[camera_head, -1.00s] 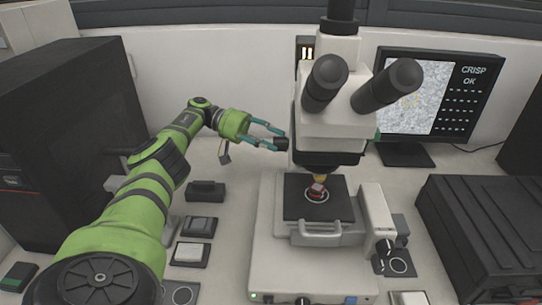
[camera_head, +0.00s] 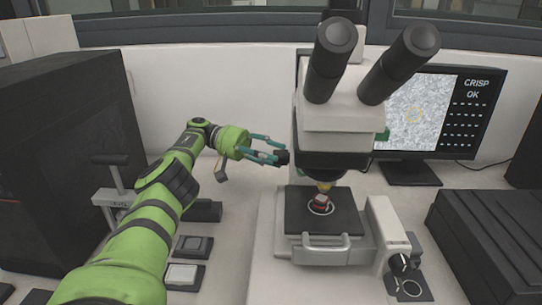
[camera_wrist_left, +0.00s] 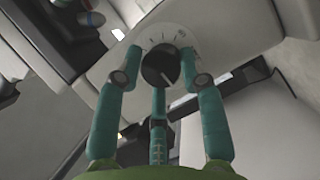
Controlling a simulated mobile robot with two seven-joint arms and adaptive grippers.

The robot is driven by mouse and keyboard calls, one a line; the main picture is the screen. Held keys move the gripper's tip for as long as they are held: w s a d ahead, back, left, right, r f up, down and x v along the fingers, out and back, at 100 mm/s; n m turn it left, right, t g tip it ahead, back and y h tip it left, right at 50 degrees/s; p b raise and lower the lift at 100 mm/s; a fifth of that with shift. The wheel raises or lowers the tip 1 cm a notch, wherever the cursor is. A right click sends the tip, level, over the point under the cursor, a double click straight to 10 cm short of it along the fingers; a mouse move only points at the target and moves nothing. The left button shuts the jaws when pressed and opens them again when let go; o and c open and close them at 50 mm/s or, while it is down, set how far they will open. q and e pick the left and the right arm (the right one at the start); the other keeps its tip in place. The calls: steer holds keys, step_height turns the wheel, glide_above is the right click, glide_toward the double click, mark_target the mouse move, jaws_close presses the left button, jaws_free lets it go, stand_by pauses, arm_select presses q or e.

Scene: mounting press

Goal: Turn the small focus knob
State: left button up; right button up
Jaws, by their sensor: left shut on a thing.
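The microscope (camera_head: 345,122) stands in the middle of the head view. The small black focus knob (camera_head: 284,157) sticks out from its left side. In the left wrist view the knob (camera_wrist_left: 160,65) sits before a pale round dial with tick marks and carries a light line pointing to the lower right. My left gripper (camera_head: 277,155) reaches it from the left; in the wrist view its teal fingers (camera_wrist_left: 158,75) surround the knob and are shut on it. My right gripper is not in view.
The monitor (camera_head: 423,113) at the right shows a grainy picture and "CRISP OK". A black cabinet (camera_head: 65,150) stands at the left and a dark ribbed box (camera_head: 490,235) at the right. Small dark devices (camera_head: 190,246) lie on the bench beside my left arm.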

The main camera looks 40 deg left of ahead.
arm_select(q)
steer(key=o, duration=1.1)
steer(key=shift+s+d+f+g, duration=0.2)
steer(key=shift+f+g, duration=0.1)
steer(key=shift+f, duration=0.15)
steer(key=shift+c, duration=0.2)
steer(key=shift+r, duration=0.15)
steer(key=shift+a+r, duration=0.1)
steer(key=shift+r, duration=0.1)
step_height(320, 180, up, 10)
steer(key=shift+f, duration=0.15)
steer(key=shift+w, duration=0.1)
